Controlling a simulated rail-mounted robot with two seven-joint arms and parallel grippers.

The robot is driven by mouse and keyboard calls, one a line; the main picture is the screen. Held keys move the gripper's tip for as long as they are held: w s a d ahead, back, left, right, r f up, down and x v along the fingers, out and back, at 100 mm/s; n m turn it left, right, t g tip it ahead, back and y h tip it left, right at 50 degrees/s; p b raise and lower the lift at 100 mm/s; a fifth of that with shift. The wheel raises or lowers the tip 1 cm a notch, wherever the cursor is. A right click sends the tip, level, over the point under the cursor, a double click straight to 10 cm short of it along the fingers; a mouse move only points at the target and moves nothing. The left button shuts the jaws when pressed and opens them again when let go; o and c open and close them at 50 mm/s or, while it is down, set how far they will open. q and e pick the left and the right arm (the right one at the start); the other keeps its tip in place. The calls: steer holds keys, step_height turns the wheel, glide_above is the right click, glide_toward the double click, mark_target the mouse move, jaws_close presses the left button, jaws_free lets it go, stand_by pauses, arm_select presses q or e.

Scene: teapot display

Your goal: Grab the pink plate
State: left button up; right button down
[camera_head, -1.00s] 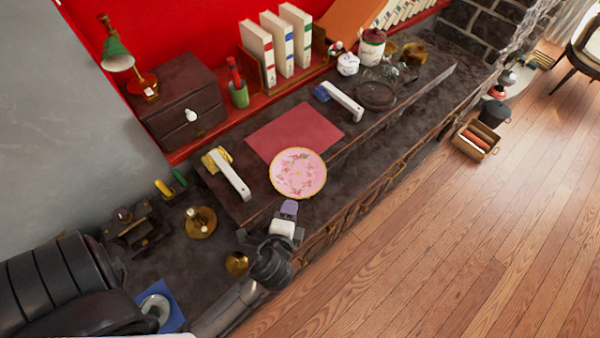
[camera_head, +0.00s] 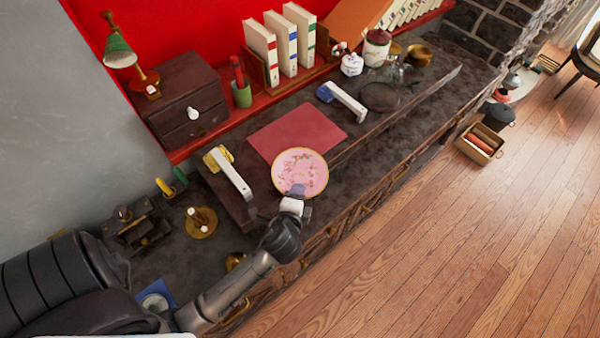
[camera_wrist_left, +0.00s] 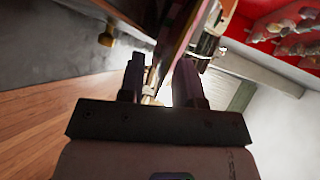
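The pink plate (camera_head: 300,170), round with a gold rim and flower pattern, lies at the front edge of the dark raised board, overlapping the near corner of the red mat (camera_head: 290,128). My left gripper (camera_head: 298,190) is at the plate's near rim and covers a small part of it. My right gripper is not in view.
A brass candle holder (camera_head: 201,222) stands left of my arm. Books (camera_head: 280,45), a small drawer chest (camera_head: 180,100) and jars (camera_head: 376,48) line the back. Open wooden floor (camera_head: 470,250) is at right.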

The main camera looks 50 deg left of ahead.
arm_select(q)
jaws_close()
stand_by(0.3)
